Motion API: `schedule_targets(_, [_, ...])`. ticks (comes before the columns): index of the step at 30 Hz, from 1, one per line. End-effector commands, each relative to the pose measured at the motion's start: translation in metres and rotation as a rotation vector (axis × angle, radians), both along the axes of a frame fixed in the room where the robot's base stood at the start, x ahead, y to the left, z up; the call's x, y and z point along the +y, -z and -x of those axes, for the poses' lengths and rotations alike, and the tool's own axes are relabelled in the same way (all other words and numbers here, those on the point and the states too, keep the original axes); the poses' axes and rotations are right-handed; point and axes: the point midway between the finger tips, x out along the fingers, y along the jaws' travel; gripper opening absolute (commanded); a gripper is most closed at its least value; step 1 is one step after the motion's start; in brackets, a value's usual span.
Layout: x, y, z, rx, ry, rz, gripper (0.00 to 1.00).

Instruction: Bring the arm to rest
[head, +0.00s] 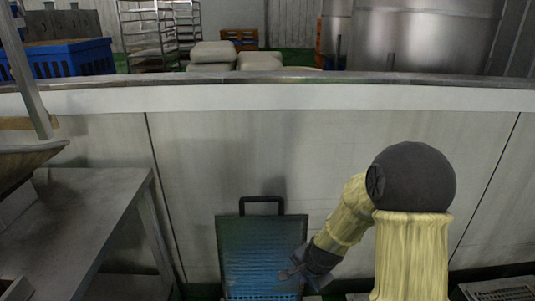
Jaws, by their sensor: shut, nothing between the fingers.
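My arm, with pale yellow sleeves and a dark round joint, rises at the lower right of the head view. Its forearm slopes down and left to my gripper (300,277), which is small and dark. The gripper is shut and empty. In the picture it overlaps the lower right part of a blue ribbed panel (255,255) with a black handle. I cannot tell whether it touches the panel.
A low white wall (240,160) with a metal top rail crosses the view. A grey metal table (75,225) stands at the left. Behind the wall are a blue crate (75,60), pale sacks (213,52), a wire rack (150,35) and large steel drums (425,35).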

Motion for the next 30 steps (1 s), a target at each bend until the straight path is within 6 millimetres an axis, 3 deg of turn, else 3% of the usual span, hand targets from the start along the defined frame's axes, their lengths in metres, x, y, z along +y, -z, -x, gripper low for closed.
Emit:
schedule_targets(3, [-0.009,-0.029,0.028,-0.007,-0.199,0.093,0.00])
schedule_targets(9, [-0.027,-0.063,0.077,0.005,-0.505,0.234,0.00])
schedule_targets(21, [-0.052,-0.096,0.149,0.047,-0.884,0.392,0.00])
schedule_targets(30, [-0.052,-0.146,0.146,0.049,-0.879,0.388,0.00])
